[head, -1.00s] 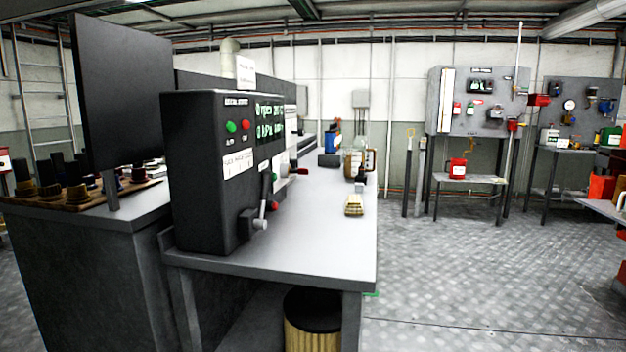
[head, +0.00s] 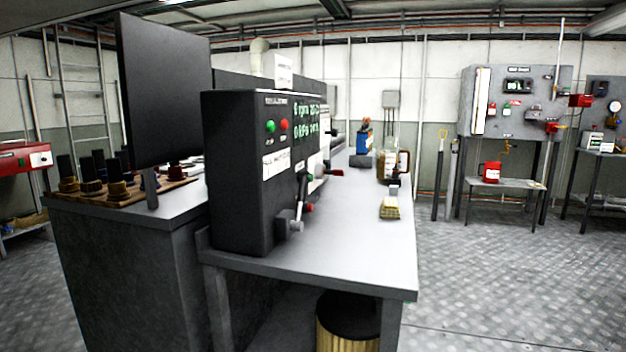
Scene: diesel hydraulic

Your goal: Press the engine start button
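A black control box (head: 235,170) stands upright on the near end of a grey workbench (head: 345,270). Its front carries a round green button (head: 270,126) and, just right of it, a round red button (head: 284,124). Small labels under the buttons are too small to read. A green-lit display (head: 309,119) with rpm and kPa readings is to their right. A lever with a red knob (head: 309,208) sits low on the box. My gripper is not in view.
A dark monitor panel (head: 165,95) and a side bench stand left of the box. A yellowish block (head: 389,208) and bottles sit farther along the workbench. A dark-topped bin (head: 345,310) is under it. The metal floor (head: 480,270) to the right is clear.

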